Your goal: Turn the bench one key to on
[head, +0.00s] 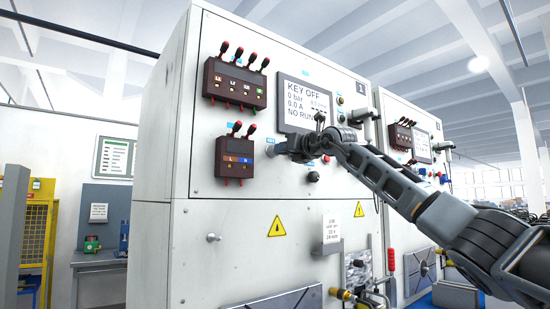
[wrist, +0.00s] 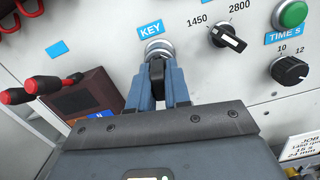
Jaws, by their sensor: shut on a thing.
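The bench one key switch (wrist: 158,50) is a round silver lock on the white panel, below a blue KEY label (wrist: 151,29) in the wrist view. My gripper (wrist: 158,82) is shut on the dark key (wrist: 157,69), which stands in the lock. In the head view my gripper (head: 277,150) reaches the panel just right of the small lever box, and hides the lock. The bench one screen (head: 304,106) reads KEY OFF, 0 bar, 0.0 A, with a NO RUN line partly covered by my arm.
A speed knob (wrist: 228,36), a TIME S knob (wrist: 289,70) and a green button (wrist: 292,14) sit right of the key. A box with red-tipped levers (wrist: 88,101) stands close on the left. A second bench (head: 413,125) is behind my arm.

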